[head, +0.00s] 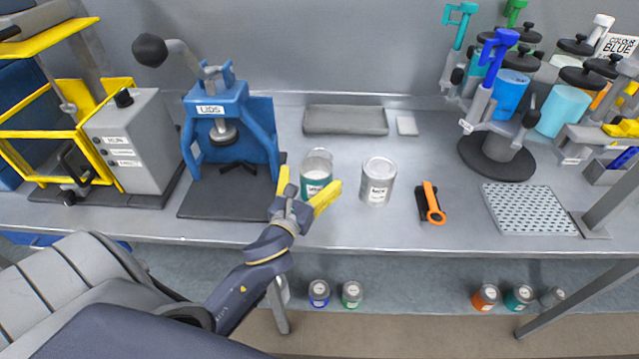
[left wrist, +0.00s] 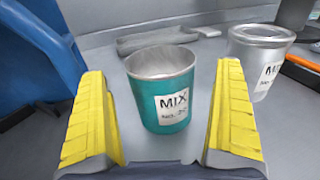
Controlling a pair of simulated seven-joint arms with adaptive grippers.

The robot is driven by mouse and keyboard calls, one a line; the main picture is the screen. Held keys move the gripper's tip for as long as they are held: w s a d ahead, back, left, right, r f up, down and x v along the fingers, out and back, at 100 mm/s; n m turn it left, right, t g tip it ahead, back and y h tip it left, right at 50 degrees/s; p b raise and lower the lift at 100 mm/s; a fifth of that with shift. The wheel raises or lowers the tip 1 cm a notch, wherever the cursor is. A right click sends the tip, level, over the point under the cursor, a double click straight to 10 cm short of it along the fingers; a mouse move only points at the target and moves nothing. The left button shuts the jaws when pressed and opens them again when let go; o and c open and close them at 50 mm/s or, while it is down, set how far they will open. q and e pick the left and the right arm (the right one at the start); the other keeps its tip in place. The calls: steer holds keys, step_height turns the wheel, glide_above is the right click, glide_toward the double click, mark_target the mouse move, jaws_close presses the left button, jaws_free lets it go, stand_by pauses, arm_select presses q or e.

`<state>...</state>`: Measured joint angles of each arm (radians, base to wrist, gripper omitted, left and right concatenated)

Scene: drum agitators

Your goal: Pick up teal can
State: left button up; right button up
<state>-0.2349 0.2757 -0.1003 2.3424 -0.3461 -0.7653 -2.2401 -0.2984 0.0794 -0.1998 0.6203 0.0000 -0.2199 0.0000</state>
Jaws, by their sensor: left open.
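The teal can (head: 316,180) stands upright on the grey bench, with a white label reading MIX and an open grey top. In the left wrist view the teal can (left wrist: 161,92) is centred between the fingers and slightly beyond them. My left gripper (head: 308,192) is open, its yellow fingers pointing at the can from the bench's front side. In the left wrist view my left gripper (left wrist: 164,125) has one finger on each side of the can, with gaps visible on both sides. My right gripper is not in view.
A silver MIX can (head: 378,183) stands just right of the teal can. The blue lid press (head: 230,140) stands close on the left. An orange-handled tool (head: 432,203) lies farther right. A grey tray (head: 346,120) lies behind. Bench space in front of the silver can is clear.

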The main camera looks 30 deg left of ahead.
mark_target(322, 161)
arm_select(q)
steer(key=shift+w+a, duration=0.2)
steer(key=shift+w, duration=1.4)
steer(key=shift+r, duration=0.1)
steer(key=c, duration=1.5)
steer(key=shift+r, duration=0.15)
steer(key=shift+c, duration=0.2)
